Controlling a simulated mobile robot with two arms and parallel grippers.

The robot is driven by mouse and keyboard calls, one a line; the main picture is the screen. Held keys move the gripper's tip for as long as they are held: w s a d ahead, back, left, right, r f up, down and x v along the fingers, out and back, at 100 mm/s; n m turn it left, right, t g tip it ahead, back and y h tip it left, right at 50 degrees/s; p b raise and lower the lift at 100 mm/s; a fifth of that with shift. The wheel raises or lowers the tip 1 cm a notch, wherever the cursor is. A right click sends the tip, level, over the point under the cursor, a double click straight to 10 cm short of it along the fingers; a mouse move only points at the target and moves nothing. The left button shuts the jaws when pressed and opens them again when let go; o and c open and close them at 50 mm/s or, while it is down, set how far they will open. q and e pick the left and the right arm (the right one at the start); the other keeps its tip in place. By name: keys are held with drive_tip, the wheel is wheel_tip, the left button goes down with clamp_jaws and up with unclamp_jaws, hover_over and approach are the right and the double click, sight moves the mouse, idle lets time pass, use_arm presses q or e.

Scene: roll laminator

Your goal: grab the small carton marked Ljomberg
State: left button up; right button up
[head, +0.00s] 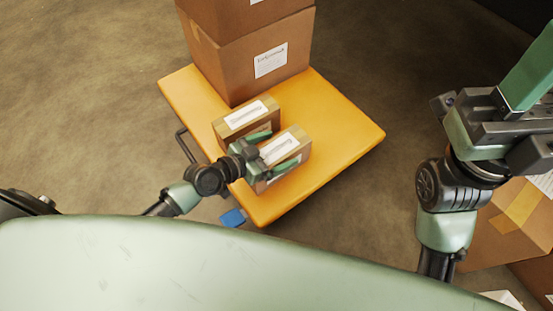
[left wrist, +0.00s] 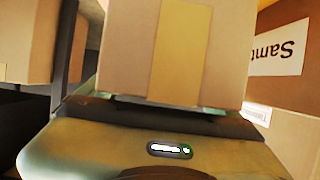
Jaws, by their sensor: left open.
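Two small brown cartons stand side by side on an orange platform. The print on their top labels is too small to read, so I cannot tell which is marked Ljomberg. My left gripper (head: 283,147) is open at the nearer small carton (head: 296,139), with one finger on each side of it. The farther small carton (head: 236,118) is just beyond the far finger. In the left wrist view, a taped carton (left wrist: 180,50) stands close in front of the palm, and another carton (left wrist: 28,40) is at the left. My right gripper (head: 490,125) is at the right; its fingertips are unclear.
Large stacked cartons (head: 225,62) stand at the back of the orange platform (head: 340,130). In the left wrist view, a large carton (left wrist: 295,95) at the right has an upside-down label starting "Samt". Another taped carton (head: 485,235) is below my right arm. The platform's right side is clear.

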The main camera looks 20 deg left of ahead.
use_arm(q)
drive_tip(key=c, duration=1.8)
drive_tip(key=shift+r, duration=0.1)
clamp_jaws()
